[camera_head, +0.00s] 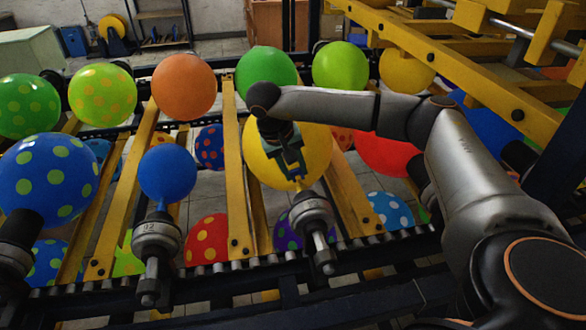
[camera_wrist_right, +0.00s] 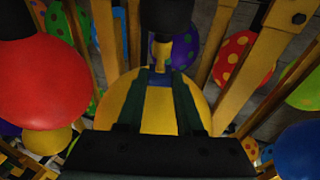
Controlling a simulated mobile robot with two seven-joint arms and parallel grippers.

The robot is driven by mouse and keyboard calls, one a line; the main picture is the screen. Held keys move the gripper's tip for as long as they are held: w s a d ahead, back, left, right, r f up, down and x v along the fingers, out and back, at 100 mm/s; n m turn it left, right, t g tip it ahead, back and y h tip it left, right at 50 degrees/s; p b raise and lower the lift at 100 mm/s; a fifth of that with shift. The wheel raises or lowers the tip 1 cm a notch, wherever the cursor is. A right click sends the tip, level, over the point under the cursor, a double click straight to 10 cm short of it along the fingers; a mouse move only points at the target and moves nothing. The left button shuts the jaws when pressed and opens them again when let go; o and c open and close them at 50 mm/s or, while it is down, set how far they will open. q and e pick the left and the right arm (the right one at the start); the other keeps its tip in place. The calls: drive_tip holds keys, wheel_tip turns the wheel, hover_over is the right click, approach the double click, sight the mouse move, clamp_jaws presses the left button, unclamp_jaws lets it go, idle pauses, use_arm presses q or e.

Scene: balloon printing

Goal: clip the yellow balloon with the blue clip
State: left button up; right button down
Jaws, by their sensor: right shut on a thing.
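The yellow balloon (camera_head: 257,160) is large and round, on the nozzle (camera_head: 312,217) right of the middle. Its narrow neck (camera_wrist_right: 161,56) shows between balloon and nozzle in the right wrist view. My right gripper (camera_head: 292,168) reaches down in front of the balloon, its fingers pointing at the neck. It is shut on a small dark-bluish piece, which looks like the blue clip (camera_wrist_right: 158,77). The clip lies close to the neck; whether it touches or surrounds it, I cannot tell. My left gripper is not in view.
A blue balloon (camera_head: 167,173) on another nozzle (camera_head: 156,240) stands to the left, a dotted blue one (camera_head: 47,177) further left. A red balloon (camera_head: 386,155) is close on the right. Several more balloons line the back. Yellow rails (camera_head: 235,190) run between the balloons.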

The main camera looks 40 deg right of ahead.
sight(297, 174)
drive_tip(key=shift+s+b+x, duration=0.15)
drive_tip(key=shift+b+x, duration=0.1)
drive_tip(key=shift+x, duration=0.5)
drive_tip(key=shift+s+b+x, duration=0.1)
drive_tip(key=shift+b+x, duration=0.1)
drive_tip(key=shift+x, duration=0.55)
idle(1.2)
drive_tip(key=shift+a, duration=0.1)
drive_tip(key=shift+c, duration=2.4)
unclamp_jaws()
drive_tip(key=w+p+v, duration=0.1)
drive_tip(key=p+v, duration=0.6)
drive_tip(key=v, duration=0.2)
drive_tip(key=shift+d, duration=0.3)
drive_tip(key=shift+w, duration=0.1)
